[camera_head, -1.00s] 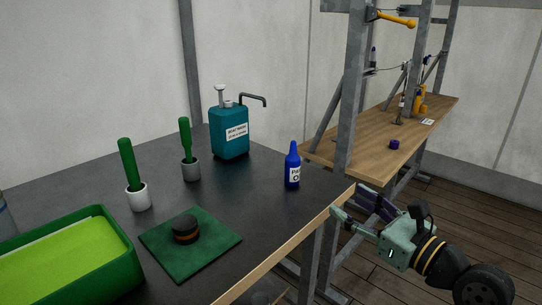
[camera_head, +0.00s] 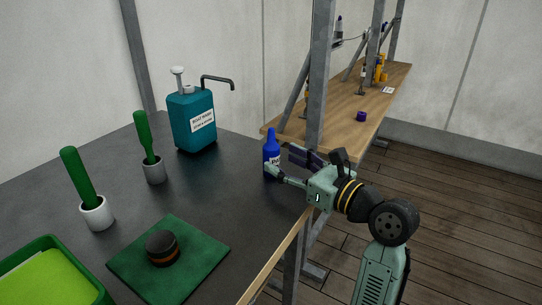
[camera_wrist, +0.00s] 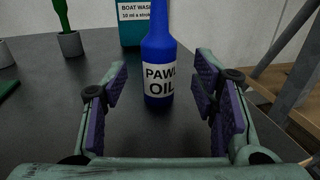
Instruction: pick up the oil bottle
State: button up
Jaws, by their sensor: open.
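The oil bottle (camera_head: 270,147) is blue with a white label and stands upright on the dark table near its right edge. In the wrist view the bottle (camera_wrist: 158,52) shows the label "PAWL OIL" and stands between and just beyond the purple finger pads. My gripper (camera_head: 283,165) is open and low over the table, its fingers pointing left toward the bottle; in the head view a finger covers the bottle's lower part. In the wrist view my gripper (camera_wrist: 158,105) has a pad on each side, with a gap between each pad and the bottle.
A teal boat wash pump bottle (camera_head: 191,122) stands behind on the dark table (camera_head: 215,205). Two green-handled brushes in cups (camera_head: 153,170) (camera_head: 97,212), a green mat (camera_head: 125,265) with a dark round tin (camera_head: 162,247), and a green tray (camera_head: 95,285) lie left. A grey post (camera_head: 318,80) rises behind my gripper.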

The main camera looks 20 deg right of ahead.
aim_at(278, 156)
jog(key=x, duration=0.2)
jog(key=p+x, duration=0.1)
jog(key=x, duration=0.2)
jog(key=shift+s+r, duration=0.1)
jog(key=shift+r, duration=0.1)
jog(key=shift+c, duration=0.5)
grip_shut()
